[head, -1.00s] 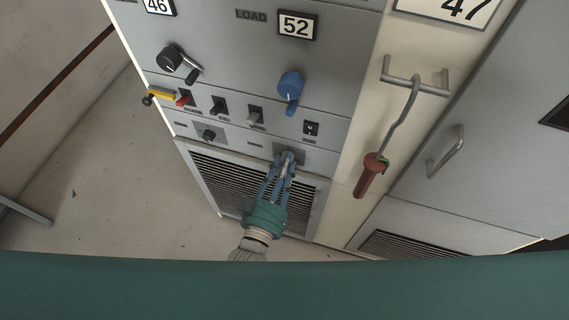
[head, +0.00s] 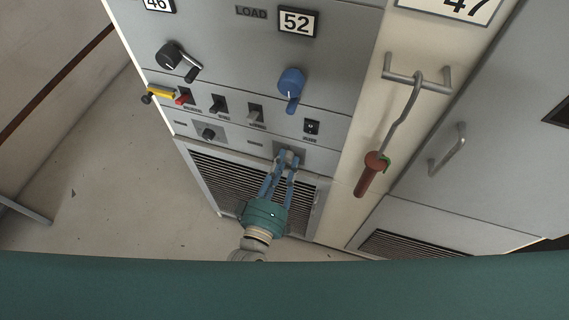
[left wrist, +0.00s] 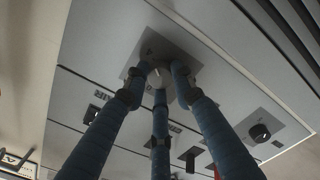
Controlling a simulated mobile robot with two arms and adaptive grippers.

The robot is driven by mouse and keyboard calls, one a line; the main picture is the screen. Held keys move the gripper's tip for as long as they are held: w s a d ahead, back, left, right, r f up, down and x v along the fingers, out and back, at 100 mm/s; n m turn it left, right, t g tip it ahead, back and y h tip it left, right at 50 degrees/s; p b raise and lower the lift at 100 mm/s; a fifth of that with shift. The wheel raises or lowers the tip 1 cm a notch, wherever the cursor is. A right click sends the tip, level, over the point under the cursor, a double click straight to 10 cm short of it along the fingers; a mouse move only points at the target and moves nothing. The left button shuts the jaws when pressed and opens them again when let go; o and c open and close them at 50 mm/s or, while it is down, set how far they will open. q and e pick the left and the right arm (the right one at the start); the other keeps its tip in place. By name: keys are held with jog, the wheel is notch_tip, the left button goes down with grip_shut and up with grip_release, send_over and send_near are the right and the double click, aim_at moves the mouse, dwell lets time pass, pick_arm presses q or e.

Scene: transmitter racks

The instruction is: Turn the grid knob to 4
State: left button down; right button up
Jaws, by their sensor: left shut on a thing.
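My left gripper (head: 288,160) reaches up from below to the lower row of the grey panel. Its blue fingers are shut around a small pale knob, which shows between the fingertips in the left wrist view (left wrist: 159,76). The knob sits on a darker square plate (left wrist: 184,44) with marks around it. The fingers hide part of the knob and its scale, so I cannot read the number it points to. The label beside it is too small to read. My right gripper is not in view.
A similar black knob (head: 208,134) sits to the left in the same row. Above are several toggle switches (head: 255,113), a blue knob (head: 291,84) and a black crank (head: 170,58). A red-handled hook (head: 371,174) hangs to the right. A vent grille (head: 235,180) lies below.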

pick_arm(q)
jog(key=shift+s+d+f+n, duration=0.1)
jog(key=shift+s+f+n, duration=0.1)
jog(key=shift+f+n, duration=0.3)
jog(key=shift+r, duration=0.15)
jog(key=c, duration=1.6)
grip_release()
jog(key=shift+o, duration=0.8)
jog(key=shift+r, duration=0.2)
jog(key=v, duration=1.2)
